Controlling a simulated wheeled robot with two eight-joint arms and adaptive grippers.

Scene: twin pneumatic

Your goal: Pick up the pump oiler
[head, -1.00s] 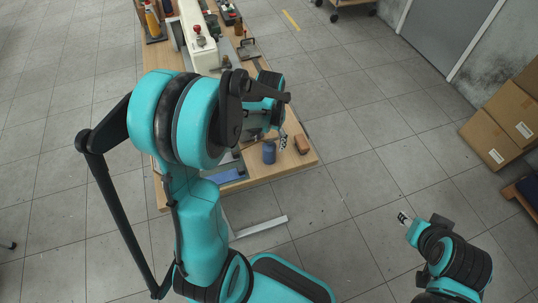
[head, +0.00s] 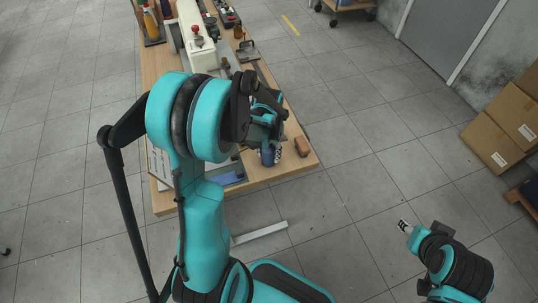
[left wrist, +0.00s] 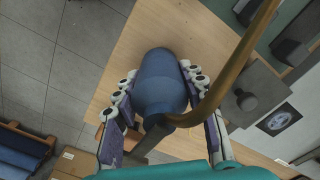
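The pump oiler (left wrist: 158,82) has a blue rounded body and a curved brass-coloured tube. It stands between the two fingers of my left gripper (left wrist: 156,76) in the left wrist view. The right-hand finger looks close against it, while a narrow gap shows on the left-hand side, so the fingers appear open around it. In the head view the oiler (head: 267,158) shows as a small blue patch near the table's front right corner, mostly hidden by my left gripper (head: 272,148). My right gripper (head: 404,225) is apart from the table, low over the floor; its finger opening is unclear.
The wooden table (head: 285,172) extends away under my left arm. A brown block (head: 301,146) lies right of the oiler, and a blue item (head: 228,179) lies near the front edge. A white machine (head: 199,50) stands farther back. Cardboard boxes (head: 497,140) are stacked at the right.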

